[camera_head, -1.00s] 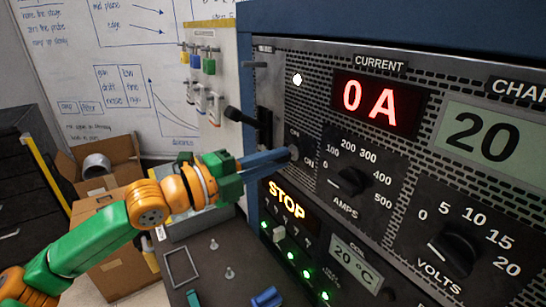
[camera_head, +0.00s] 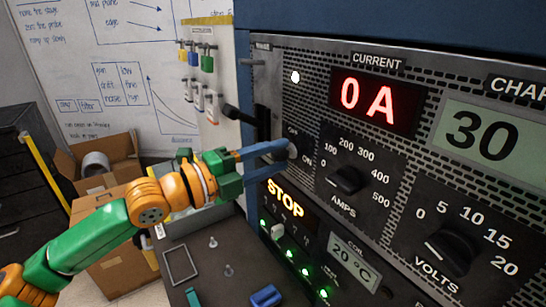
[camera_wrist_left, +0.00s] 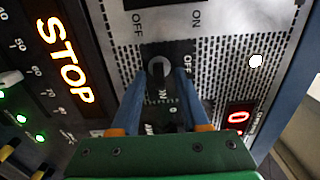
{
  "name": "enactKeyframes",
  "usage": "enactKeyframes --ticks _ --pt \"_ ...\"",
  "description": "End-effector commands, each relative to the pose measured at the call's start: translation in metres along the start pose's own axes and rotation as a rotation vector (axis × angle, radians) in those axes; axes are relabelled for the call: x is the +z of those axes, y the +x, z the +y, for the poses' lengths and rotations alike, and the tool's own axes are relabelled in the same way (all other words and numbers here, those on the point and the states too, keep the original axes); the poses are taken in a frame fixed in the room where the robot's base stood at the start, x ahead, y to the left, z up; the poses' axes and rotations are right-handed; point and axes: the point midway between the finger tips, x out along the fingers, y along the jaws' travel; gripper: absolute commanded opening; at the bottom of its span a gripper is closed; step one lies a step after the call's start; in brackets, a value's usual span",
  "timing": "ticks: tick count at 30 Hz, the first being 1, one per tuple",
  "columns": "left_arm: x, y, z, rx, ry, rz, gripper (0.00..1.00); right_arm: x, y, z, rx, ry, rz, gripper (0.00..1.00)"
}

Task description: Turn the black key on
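The key switch (camera_head: 292,150) sits on the panel's left part, below the white round lamp, with OFF and ON labels beside it. In the wrist view the key (camera_wrist_left: 160,70) shows as a small round grey and black shape. My left gripper (camera_head: 287,155), with blue fingers, reaches the key switch from the left. In the wrist view its fingertips (camera_wrist_left: 162,73) stand on either side of the key, with a gap showing between them. The fingers appear open around the key. I cannot tell whether they touch it or which way it points. My right gripper is not in view.
A black lever (camera_head: 240,116) juts out just above my left fingers. The AMPS knob (camera_head: 344,180) and the lit STOP display (camera_head: 286,199) are close to the right and below. The CURRENT display (camera_head: 375,101) reads 0 A. A blue block (camera_head: 265,296) lies on the bench.

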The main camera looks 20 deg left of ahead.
Motion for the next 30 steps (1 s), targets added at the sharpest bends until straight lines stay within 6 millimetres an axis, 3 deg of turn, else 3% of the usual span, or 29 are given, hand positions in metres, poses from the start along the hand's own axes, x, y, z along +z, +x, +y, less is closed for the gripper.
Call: enactKeyframes --ticks 4,8,13,15,19,30 --pt "0.0 -0.003 0.002 0.001 0.0 0.0 0.45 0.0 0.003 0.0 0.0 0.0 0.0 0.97" --pt "0.001 -0.019 0.006 0.004 0.003 -0.003 0.45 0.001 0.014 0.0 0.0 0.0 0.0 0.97" --pt "0.001 -0.046 0.007 0.006 0.004 -0.004 0.45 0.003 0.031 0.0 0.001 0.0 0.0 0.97" --pt "0.003 -0.053 0.012 0.002 0.003 -0.008 0.45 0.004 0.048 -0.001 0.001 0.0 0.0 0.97" --pt "0.002 -0.064 0.009 0.003 0.002 -0.007 0.45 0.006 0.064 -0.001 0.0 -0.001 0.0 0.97" --pt "0.0 -0.07 0.0 0.001 0.0 0.0 0.45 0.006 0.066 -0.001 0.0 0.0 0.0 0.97"
